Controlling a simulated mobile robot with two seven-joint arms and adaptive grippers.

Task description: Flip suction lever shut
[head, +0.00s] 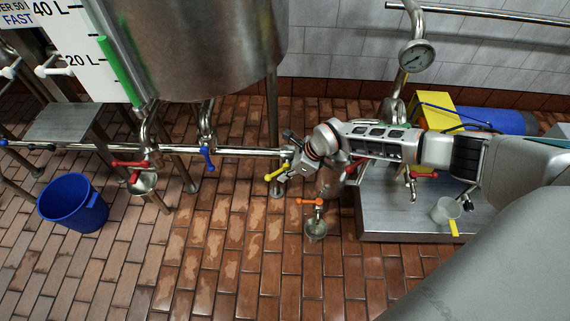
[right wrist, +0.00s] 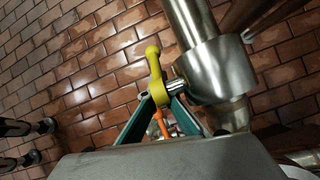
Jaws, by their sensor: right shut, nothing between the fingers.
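Several coloured valve levers show; none carries a readable label naming it the suction lever. My right gripper (head: 287,167) is at the yellow lever (head: 275,173) on the steel pipe's right end. In the right wrist view the yellow lever (right wrist: 152,68) stands just beyond the fingertips (right wrist: 160,92), which are shut and appear to touch or nearly touch its hub. An orange lever (head: 310,201) sits lower on a drain valve; part of it shows between my fingers in the right wrist view (right wrist: 162,123). My left gripper is not in view.
A red lever (head: 129,164) and a blue lever (head: 208,158) sit left along the pipe under the tank (head: 200,40). A blue bucket (head: 73,203) stands at left. A steel platform (head: 390,222) with a pump is at right. The front tile floor is open.

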